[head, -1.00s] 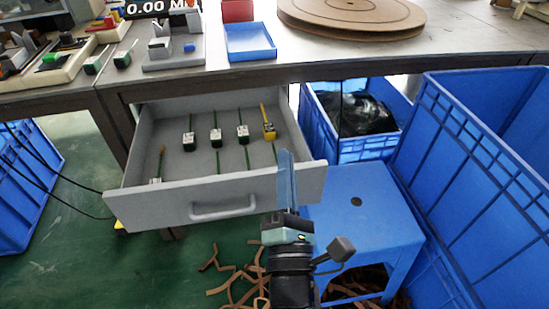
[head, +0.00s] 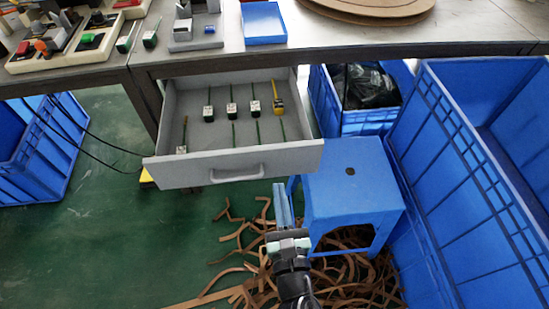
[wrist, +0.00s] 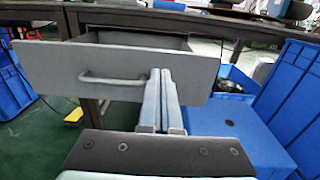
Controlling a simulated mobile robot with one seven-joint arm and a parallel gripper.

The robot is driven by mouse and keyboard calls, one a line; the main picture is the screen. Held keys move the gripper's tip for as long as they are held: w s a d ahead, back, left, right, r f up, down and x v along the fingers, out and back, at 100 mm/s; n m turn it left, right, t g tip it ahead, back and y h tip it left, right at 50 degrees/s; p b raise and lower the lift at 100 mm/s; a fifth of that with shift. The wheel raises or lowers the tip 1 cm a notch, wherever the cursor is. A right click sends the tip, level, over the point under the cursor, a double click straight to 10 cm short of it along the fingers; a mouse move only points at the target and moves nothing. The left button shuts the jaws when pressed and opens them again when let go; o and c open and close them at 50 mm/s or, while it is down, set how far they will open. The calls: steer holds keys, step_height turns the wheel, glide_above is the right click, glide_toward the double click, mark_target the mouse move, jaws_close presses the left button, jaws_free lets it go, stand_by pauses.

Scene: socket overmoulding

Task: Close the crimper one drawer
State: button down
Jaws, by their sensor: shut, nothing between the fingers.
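The grey drawer (head: 170,172) under the workbench stands pulled open in the head view, with several green-handled tools and a yellow one lying inside. Its front panel with the bar handle (head: 237,172) faces me. In the wrist view the drawer front (wrist: 40,62) fills the upper left and its handle (wrist: 112,79) is left of my fingers. My gripper (head: 283,204) is shut and empty, below and right of the handle in the head view. In the wrist view the fingertips (wrist: 160,75) overlap the right part of the panel; I cannot tell whether they touch it.
A blue stool (head: 350,190) stands right of my gripper, beside a large blue crate (head: 440,160). Another blue crate (head: 375,125) is under the bench (head: 330,45). Brown strips (head: 235,265) litter the green floor. A blue crate (head: 40,150) and black cables are at the left.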

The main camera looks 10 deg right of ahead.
mark_target(273, 150)
steer(key=w, duration=0.8)
steer(key=shift+w, duration=0.4)
